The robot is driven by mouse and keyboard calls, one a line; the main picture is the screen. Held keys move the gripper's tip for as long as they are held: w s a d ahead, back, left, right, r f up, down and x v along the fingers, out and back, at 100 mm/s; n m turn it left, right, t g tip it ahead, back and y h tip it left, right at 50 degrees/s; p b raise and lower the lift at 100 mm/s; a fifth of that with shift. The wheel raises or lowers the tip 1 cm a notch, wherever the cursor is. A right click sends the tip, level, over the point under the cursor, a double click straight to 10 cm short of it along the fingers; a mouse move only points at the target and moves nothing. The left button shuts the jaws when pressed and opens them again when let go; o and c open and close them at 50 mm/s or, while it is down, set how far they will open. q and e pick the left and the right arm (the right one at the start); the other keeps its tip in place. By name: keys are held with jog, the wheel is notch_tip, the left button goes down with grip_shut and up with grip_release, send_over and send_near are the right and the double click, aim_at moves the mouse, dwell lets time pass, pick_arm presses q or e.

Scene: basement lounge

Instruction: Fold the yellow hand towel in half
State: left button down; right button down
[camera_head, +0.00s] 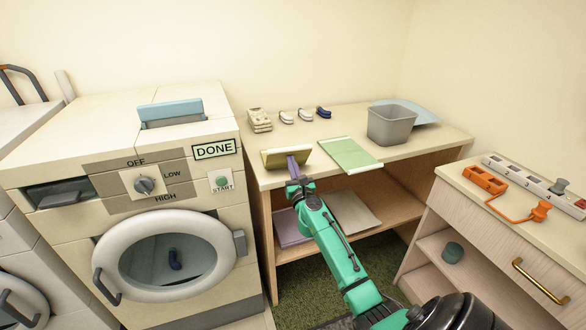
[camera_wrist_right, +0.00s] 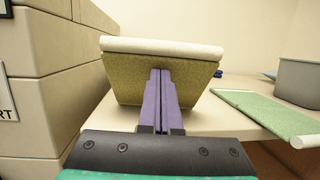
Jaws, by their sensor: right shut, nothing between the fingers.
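The yellow hand towel (camera_head: 272,160) lies at the left front of the wooden table, with a pale strip along its edge. In the right wrist view the towel (camera_wrist_right: 120,85) shows an olive-yellow face tilted up toward me, with a white strip along its top. My right gripper (camera_head: 292,158) has its purple fingers shut with nothing between them. In the wrist view the gripper (camera_wrist_right: 161,75) overlaps the middle of the towel's face; whether it touches is not clear. The towel's underside and far part are hidden. My left gripper is not in view.
A green towel (camera_head: 350,154) lies right of the yellow one. Small clips (camera_head: 304,115) and a beige stack (camera_head: 259,120) are at the back. The washing machine (camera_head: 140,190) borders the table's left side.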

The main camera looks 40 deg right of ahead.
jog(key=shift+w+d+r, duration=0.2)
jog(key=shift+w+r, duration=0.2)
jog(key=shift+r, duration=0.15)
